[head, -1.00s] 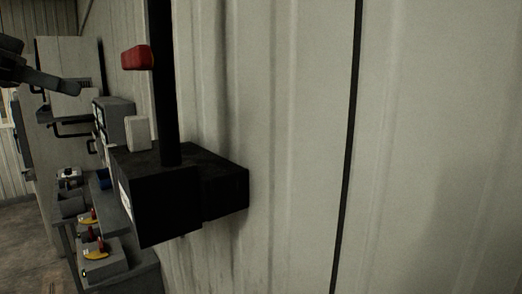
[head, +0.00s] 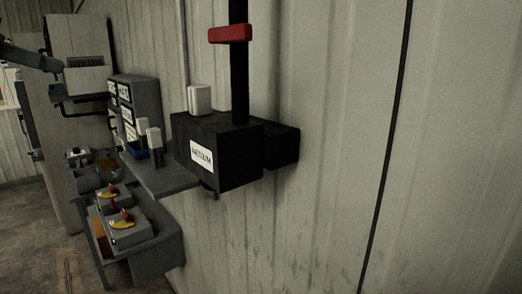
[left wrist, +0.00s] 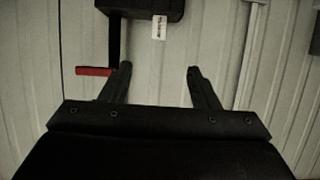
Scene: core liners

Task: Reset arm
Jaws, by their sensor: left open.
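My left gripper (left wrist: 158,72) is open in the left wrist view. Its two black fingers are well apart, with only the ribbed wall behind the gap. In the head view, part of my left arm (head: 30,55) shows at the upper left edge, and the fingers there are too small and dark to make out. My right gripper is in neither view.
A black box (head: 218,175) labelled "MEDIUM" is on the pale ribbed wall (head: 335,200), with a red handle (head: 230,34) on a black post above it. A grey shelf (head: 165,180) and a bench with controls (head: 120,225) stand left. Floor (head: 40,235) shows at lower left.

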